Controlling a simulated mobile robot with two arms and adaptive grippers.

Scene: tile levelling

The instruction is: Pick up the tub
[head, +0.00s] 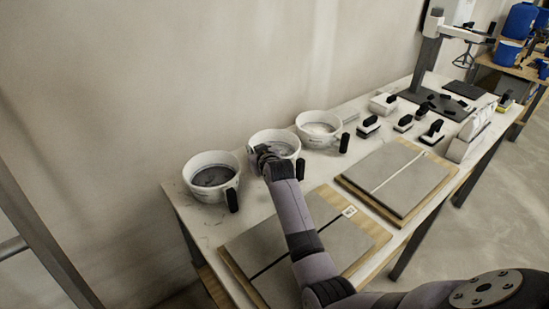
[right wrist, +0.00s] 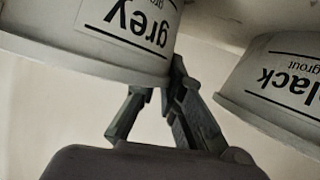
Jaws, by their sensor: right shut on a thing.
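Three white tubs stand in a row along the wall side of the table. The left tub (head: 211,192) holds dark grout; the middle tub (head: 285,138) holds grey grout; the right tub (head: 318,117) holds pale grout. My right gripper (head: 263,153) is at the near-left rim of the middle tub, shut on it. In the right wrist view the fingers (right wrist: 165,95) meet the tub labelled "grey grout" (right wrist: 70,55). The "black grout" tub (right wrist: 245,95) is close on the right there. The exact grip is partly hidden. My left gripper is out of view.
Two tile boards (head: 262,255) (head: 400,175) lie on the near side of the table (head: 195,225). Black handles (head: 300,169) stick up beside the tubs. Several black-handled tools (head: 368,126) and white packs (head: 476,124) are farther right.

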